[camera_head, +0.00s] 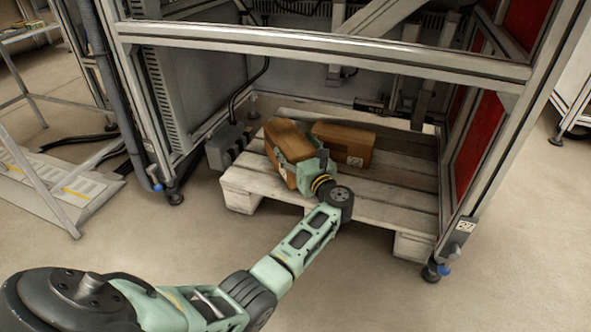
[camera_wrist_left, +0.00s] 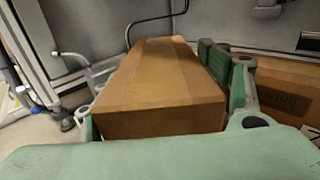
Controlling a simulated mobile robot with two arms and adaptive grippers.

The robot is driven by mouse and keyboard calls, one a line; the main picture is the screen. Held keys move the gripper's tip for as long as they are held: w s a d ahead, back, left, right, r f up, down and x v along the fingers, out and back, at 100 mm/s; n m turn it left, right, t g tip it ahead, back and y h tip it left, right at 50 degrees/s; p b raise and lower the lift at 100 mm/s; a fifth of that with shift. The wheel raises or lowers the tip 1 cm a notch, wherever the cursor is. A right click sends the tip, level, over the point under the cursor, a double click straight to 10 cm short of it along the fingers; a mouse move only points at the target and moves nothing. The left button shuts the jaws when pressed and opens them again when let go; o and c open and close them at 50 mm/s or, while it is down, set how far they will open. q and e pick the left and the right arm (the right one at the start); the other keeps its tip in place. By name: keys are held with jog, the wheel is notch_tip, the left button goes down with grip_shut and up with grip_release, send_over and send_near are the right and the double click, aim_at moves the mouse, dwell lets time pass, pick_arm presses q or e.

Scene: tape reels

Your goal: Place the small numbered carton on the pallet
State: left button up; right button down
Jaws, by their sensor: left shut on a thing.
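My left gripper (camera_head: 304,168) is shut on a brown carton (camera_head: 285,138), with one finger on each side of it. In the left wrist view this carton (camera_wrist_left: 160,85) fills the space between the fingers, its taped top facing up. It is over the left part of the pale wooden pallet (camera_head: 385,198); whether its underside touches the boards is hidden. A second brown carton (camera_head: 343,143) with a small white label lies on the pallet to its right; it also shows in the left wrist view (camera_wrist_left: 278,82). No number is readable on either. My right gripper is not in view.
The pallet stands inside a metal frame, with a crossbar (camera_head: 320,52) above and a front post (camera_head: 503,140) at right. A grey box with cables (camera_head: 227,144) is beside the pallet's left edge. The pallet's front and right boards are bare.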

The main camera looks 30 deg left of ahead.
pick_arm(q)
jog(key=shift+w+a+f, duration=0.15)
jog(key=shift+w+a, duration=0.1)
jog(key=shift+a, duration=0.05)
notch_tip(320, 180, down, 4)
jog(key=b, duration=0.3)
jog(key=shift+b, duration=0.35)
jog(key=o, duration=1.9)
jog(key=shift+c, duration=0.2)
